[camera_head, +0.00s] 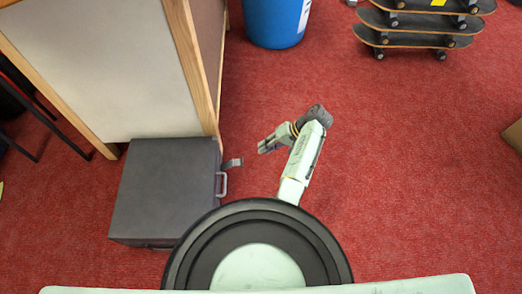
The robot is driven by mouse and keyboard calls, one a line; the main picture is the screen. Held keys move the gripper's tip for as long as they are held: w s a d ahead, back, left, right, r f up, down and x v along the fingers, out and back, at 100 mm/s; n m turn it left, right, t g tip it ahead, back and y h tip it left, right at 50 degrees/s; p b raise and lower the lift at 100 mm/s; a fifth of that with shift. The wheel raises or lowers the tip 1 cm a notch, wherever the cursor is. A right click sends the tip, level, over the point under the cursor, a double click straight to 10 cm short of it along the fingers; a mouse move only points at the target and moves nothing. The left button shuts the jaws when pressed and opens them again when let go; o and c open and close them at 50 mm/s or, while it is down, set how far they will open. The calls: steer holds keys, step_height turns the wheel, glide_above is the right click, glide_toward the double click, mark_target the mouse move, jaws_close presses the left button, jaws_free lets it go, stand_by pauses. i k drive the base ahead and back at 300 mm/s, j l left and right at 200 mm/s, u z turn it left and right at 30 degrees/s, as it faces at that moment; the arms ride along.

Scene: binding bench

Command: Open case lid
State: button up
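A dark grey case (165,190) sits on the red carpet at the lower left, and its flat lid looks closed. A light handle (221,185) is on its right side, and a small grey latch-like piece (232,163) sticks out to the right near the far right corner. My gripper (262,147) is to the right of the case, pointing left towards that piece, with a gap between them. It touches nothing that I can see. Its fingers are too small to tell whether they are apart. The case's lower right corner is hidden behind my round base.
A white-panelled wooden cabinet (110,75) stands right behind the case. A blue bin (275,20) is at the top, and stacked skateboards (415,38) are at the upper right. A brown box edge (515,133) shows at the right. The carpet right of my arm is clear.

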mark_target(166, 185)
steer(key=k+l, duration=0.45)
steer(key=l, duration=0.25)
steer(key=k+l, duration=0.25)
steer(key=l, duration=0.15)
